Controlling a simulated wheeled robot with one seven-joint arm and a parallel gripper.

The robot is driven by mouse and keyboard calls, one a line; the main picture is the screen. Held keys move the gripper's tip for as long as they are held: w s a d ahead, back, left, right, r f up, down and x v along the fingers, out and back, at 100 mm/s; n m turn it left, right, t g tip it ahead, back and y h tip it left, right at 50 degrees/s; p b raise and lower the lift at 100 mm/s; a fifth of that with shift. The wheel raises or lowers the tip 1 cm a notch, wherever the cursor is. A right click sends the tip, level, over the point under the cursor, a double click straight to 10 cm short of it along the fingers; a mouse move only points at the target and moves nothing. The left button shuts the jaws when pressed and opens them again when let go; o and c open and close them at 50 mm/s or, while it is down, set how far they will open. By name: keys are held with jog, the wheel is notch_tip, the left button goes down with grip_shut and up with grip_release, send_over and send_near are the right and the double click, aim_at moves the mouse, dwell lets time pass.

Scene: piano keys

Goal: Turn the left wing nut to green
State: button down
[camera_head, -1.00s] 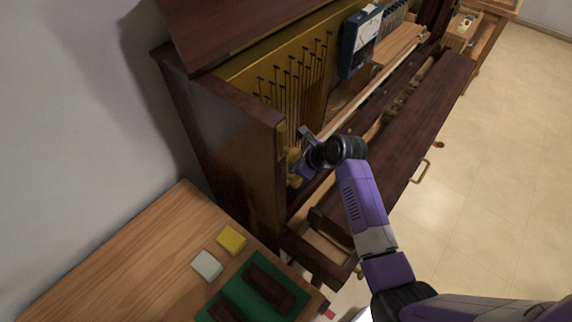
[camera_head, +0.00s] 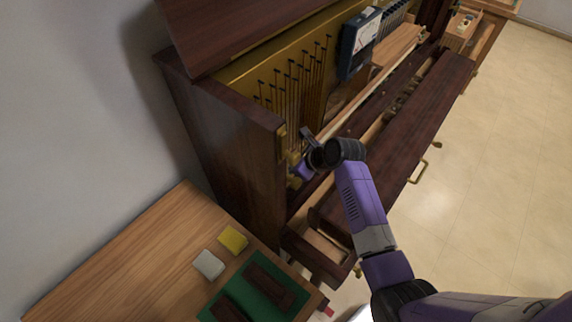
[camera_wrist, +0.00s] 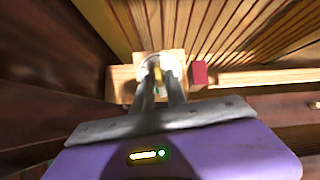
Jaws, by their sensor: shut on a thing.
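The left wing nut (camera_wrist: 157,75) is a small brass piece in front of a pale round dial (camera_wrist: 143,62) on a light wooden block, seen in the wrist view. My gripper (camera_wrist: 160,84) is shut on the wing nut, with its two grey fingers on either side of it. A small greenish patch shows low between the fingers; the dial's other markings are mostly hidden. In the head view my gripper (camera_head: 294,168) reaches into the left end of the open piano (camera_head: 230,150), and the wing nut cannot be made out there.
A red block (camera_wrist: 199,73) sits just right of the dial. Piano strings (camera_head: 295,90) rise behind. A meter (camera_head: 358,45) stands farther along the piano. A wooden table (camera_head: 130,265) at lower left holds a yellow block (camera_head: 233,238) and a white block (camera_head: 208,264).

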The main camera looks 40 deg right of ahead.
jog(key=shift+r+m+p, duration=0.1)
jog(key=shift+m+p, duration=0.3)
jog(key=shift+p, duration=0.15)
dwell(0.4)
jog(key=c, duration=1.3)
grip_release()
jog(key=shift+m, duration=0.3)
jog(key=shift+v, duration=5.45)
jog(key=shift+s, duration=0.1)
